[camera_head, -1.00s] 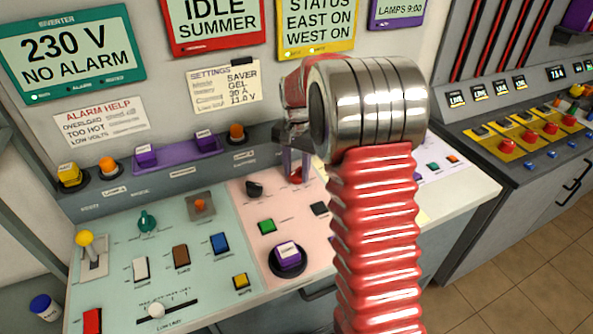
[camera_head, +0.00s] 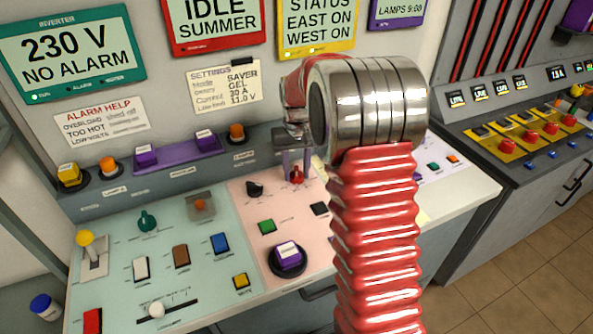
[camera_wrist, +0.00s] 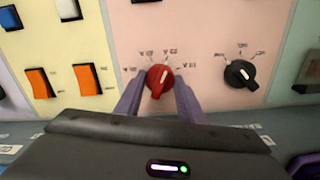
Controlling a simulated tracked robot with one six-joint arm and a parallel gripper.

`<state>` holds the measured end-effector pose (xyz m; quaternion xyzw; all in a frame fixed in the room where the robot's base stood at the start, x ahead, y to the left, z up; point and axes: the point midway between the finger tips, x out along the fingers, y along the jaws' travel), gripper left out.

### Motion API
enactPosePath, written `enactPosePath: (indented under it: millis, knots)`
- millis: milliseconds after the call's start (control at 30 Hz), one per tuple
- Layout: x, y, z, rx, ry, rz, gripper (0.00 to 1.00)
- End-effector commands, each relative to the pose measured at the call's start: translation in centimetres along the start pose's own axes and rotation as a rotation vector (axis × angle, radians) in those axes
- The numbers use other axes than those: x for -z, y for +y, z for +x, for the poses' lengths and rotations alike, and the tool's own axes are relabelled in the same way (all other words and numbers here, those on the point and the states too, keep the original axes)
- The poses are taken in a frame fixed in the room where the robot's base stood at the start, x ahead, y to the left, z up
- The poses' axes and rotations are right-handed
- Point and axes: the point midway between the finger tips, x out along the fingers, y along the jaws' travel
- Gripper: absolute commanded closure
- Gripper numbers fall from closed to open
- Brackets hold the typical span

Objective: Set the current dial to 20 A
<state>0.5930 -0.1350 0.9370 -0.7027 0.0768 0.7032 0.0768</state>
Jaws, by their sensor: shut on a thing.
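The red dial (camera_head: 297,176), which I take for the current dial, stands on the pink panel. It also shows in the wrist view (camera_wrist: 159,79), with a pale pointer line slanting up and slightly right, toward the upper-right mark. The marks around it are too small to read surely. My gripper (camera_head: 295,166) is above the dial with its purple-grey fingers down on either side of it. In the wrist view my gripper (camera_wrist: 158,92) is shut on the red dial, one finger at each side.
A settings note (camera_head: 226,86) on the wall reads current 30 A. My red-sleeved arm hides part of the panel.

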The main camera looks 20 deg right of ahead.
Motion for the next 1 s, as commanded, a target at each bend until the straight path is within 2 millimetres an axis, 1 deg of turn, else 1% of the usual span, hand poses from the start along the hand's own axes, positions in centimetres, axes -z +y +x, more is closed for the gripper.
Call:
enactPosePath:
  millis: [467, 500, 733, 1000]
  knots:
    - [0.09, -0.05, -0.09, 0.001, 0.003, -0.022, 0.87]
    - [0.08, -0.05, -0.09, 0.001, 0.003, -0.022, 0.63]
    - [0.04, -0.02, -0.05, 0.0, 0.002, -0.021, 0.47]
    - [0.03, -0.01, -0.09, 0.0, 0.001, -0.021, 0.46]
